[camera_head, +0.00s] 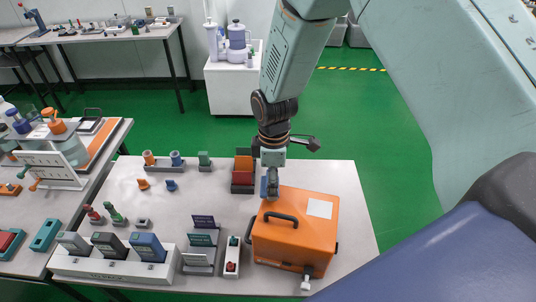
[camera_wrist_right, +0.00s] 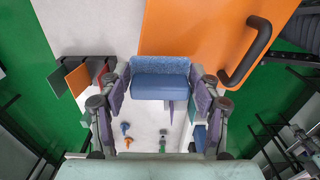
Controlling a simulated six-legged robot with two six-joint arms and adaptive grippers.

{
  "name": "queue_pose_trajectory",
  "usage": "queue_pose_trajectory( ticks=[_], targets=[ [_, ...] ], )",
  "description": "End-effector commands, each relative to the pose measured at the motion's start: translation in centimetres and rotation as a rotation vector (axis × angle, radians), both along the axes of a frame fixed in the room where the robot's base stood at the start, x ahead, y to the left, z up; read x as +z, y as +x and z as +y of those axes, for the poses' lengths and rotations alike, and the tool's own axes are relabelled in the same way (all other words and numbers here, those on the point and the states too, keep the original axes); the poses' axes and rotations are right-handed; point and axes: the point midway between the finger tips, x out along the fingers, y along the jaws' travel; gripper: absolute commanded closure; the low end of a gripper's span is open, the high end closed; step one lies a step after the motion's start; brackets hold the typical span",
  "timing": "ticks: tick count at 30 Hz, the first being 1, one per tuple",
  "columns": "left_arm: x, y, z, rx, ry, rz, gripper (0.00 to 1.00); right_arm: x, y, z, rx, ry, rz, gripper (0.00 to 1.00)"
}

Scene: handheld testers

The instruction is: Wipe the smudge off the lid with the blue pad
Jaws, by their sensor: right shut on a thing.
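The orange case (camera_head: 300,250) stands at the right of the table, its orange lid facing up with a black handle (camera_head: 282,218) and a white label (camera_head: 319,208). My right gripper (camera_head: 270,190) is at the lid's far-left corner. In the right wrist view my right gripper (camera_wrist_right: 159,88) is shut on the blue pad (camera_wrist_right: 160,66), which has a fuzzy light-blue face and a smooth darker body. The pad overlaps the edge of the orange lid (camera_wrist_right: 195,25) in that view; I cannot tell whether it touches. I cannot make out a smudge. My left gripper is not in view.
A dark-red and orange block rack (camera_head: 243,175) stands just left of my right gripper. Several handheld testers sit in a white stand (camera_head: 115,268) at the front left. Small pegs and holders stand behind them. The table's middle (camera_head: 205,185) is mostly clear.

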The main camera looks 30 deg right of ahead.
Motion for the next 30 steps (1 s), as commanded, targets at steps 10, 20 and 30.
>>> queue_pose_trajectory(
  ticks=[10, 20, 30],
  targets=[
    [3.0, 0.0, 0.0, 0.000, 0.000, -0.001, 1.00, 3.5, -0.1, -0.3, -0.007, 0.000, -0.004, 0.66],
    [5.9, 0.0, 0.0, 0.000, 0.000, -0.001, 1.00, 6.5, 0.0, -0.3, -0.016, 0.000, -0.004, 0.66],
    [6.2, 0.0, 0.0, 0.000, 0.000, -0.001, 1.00, 6.8, 0.0, -0.2, -0.017, -0.001, -0.003, 0.66]
  ],
)
